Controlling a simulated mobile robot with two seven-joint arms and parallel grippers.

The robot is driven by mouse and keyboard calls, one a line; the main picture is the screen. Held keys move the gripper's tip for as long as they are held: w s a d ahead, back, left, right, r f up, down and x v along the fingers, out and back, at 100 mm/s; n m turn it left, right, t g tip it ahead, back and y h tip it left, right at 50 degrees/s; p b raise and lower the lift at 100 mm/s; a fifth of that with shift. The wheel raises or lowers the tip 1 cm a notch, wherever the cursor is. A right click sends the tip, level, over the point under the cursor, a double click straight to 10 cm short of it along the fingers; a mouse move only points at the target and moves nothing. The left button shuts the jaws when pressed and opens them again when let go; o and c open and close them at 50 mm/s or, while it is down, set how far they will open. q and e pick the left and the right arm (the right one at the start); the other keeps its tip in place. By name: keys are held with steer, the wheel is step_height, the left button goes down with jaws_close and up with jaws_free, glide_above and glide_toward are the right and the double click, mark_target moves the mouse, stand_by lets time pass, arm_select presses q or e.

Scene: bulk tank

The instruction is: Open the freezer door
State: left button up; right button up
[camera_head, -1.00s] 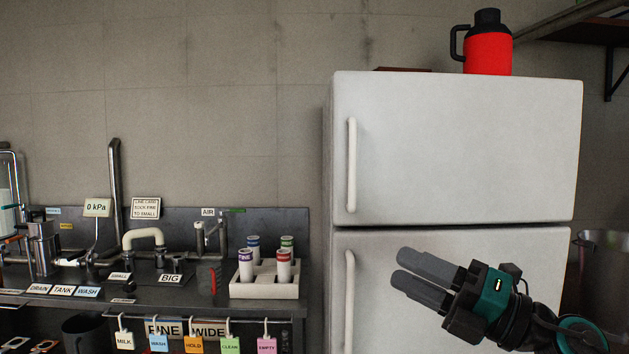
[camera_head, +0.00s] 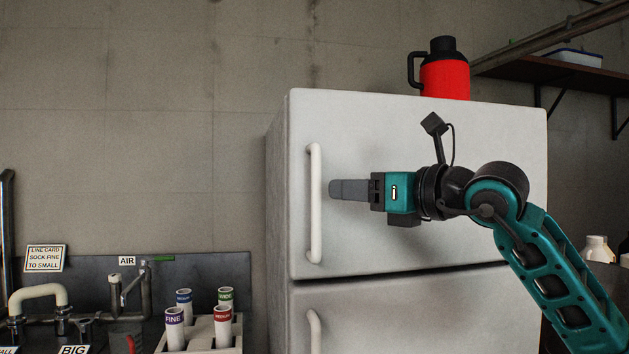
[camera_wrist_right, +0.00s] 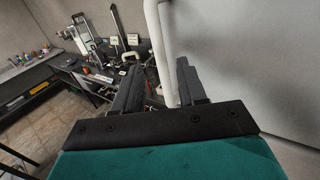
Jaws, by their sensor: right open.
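The white fridge-freezer has an upper freezer door (camera_head: 400,230) and a lower door (camera_head: 430,312); both look shut. The upper door's vertical white handle (camera_head: 314,205) is near its left edge. My right gripper (camera_head: 332,190) is level with the middle of that handle, just to its right in the head view, pointing left. In the right wrist view the handle (camera_wrist_right: 161,50) runs down between the two open fingers (camera_wrist_right: 160,90), nearer the right finger; I cannot tell whether it touches. My left gripper is not in view.
A red flask (camera_head: 445,76) with a black lid stands on top of the fridge. To the left is a bench with pipes and a white rack (camera_head: 203,335) of labelled tubes. A shelf (camera_head: 560,75) is on the right wall. The space left of the handle is clear.

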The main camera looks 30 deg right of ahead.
mark_target(320, 188)
steer(key=p+x, duration=0.1)
steer(key=x, duration=0.7)
steer(key=shift+a, duration=0.1)
steer(key=shift+c, duration=0.2)
jaws_close()
